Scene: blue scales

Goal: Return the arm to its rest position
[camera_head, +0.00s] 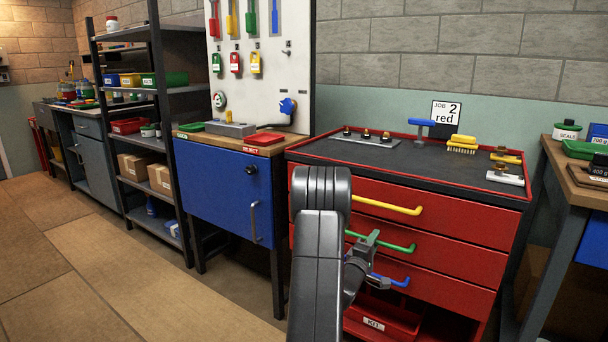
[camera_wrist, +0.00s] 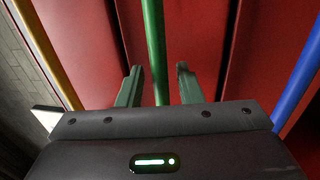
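My arm rises in front of the red drawer cabinet in the head view, bent down toward its front. My gripper (camera_head: 369,243) is at the green drawer handle (camera_head: 398,247), the middle of three handles. In the wrist view my gripper (camera_wrist: 160,76) is open, with a clear gap on both sides of the green handle (camera_wrist: 154,45), which runs between the fingers. I cannot tell how deep the handle sits between them. Nothing is held. Part of the lower drawer front is hidden behind my arm.
The yellow handle (camera_head: 388,205) is above and the blue handle (camera_head: 392,281) is below, close to my gripper. A red KIT bin (camera_head: 384,324) lies under the drawers. A blue cabinet (camera_head: 222,190) stands left; a workbench (camera_head: 573,181) stands right. Open floor (camera_head: 130,290) lies left.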

